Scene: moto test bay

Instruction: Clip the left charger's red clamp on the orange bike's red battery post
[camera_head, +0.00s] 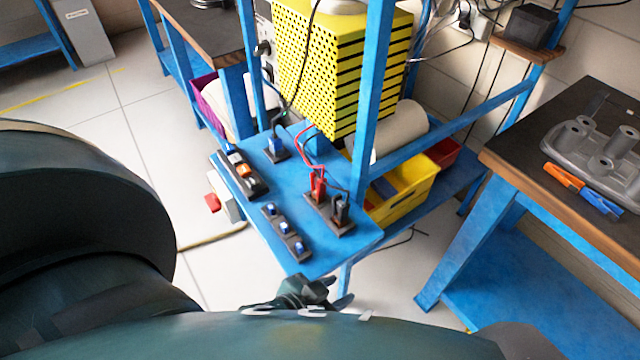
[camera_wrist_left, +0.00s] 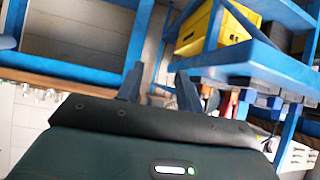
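A red clamp (camera_head: 317,185) stands upright in a dark holder on the blue shelf, beside a black clamp (camera_head: 341,208). Red and black cables run up from them toward a yellow slotted housing (camera_head: 340,65). I cannot tell which charger they belong to. My left gripper (camera_head: 340,292) is just off the shelf's near edge, below the clamps in the picture. In the left wrist view its two fingers (camera_wrist_left: 160,92) are apart with nothing between them. The orange bike and its red battery post are not in view. My right gripper is not in view.
The blue shelf (camera_head: 235,190) also carries dark blocks with small coloured parts (camera_head: 285,230). Blue uprights rise beside the clamps. A yellow bin (camera_head: 400,190) sits behind. A workbench at right (camera_head: 515,150) holds a grey metal part and orange and blue clamps (camera_head: 582,190). Floor at left is mostly clear.

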